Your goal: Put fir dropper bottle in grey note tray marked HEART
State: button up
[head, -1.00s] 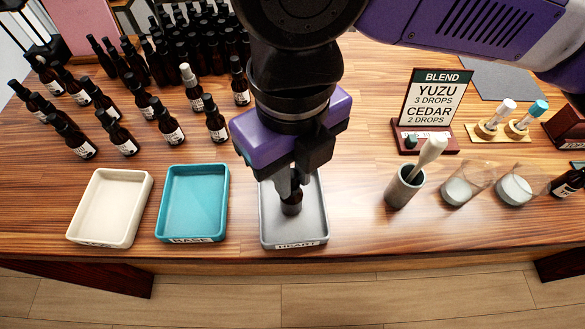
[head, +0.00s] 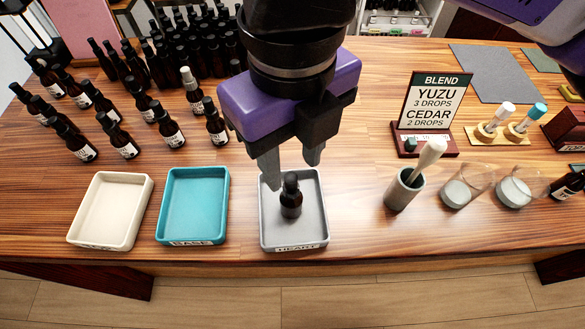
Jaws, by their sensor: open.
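A dark dropper bottle (head: 291,197) with a black cap stands upright inside the grey tray (head: 293,241) marked HEART. Its label is not visible, so I cannot read whether it says fir. My gripper (head: 293,170) is open and empty, just above and behind the bottle. Its two fingers are apart and point down, and the bottle stands free of them.
A teal tray (head: 163,205) marked BASE and a cream tray (head: 81,210) are at left. Several dropper bottles (head: 168,130) stand behind them. A mortar with pestle (head: 398,192), glass cups (head: 457,192) and a BLEND sign (head: 431,103) are at right.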

notch_tip(320, 180, up, 8)
jog(key=shift+f, duration=0.2)
dwell(0.5)
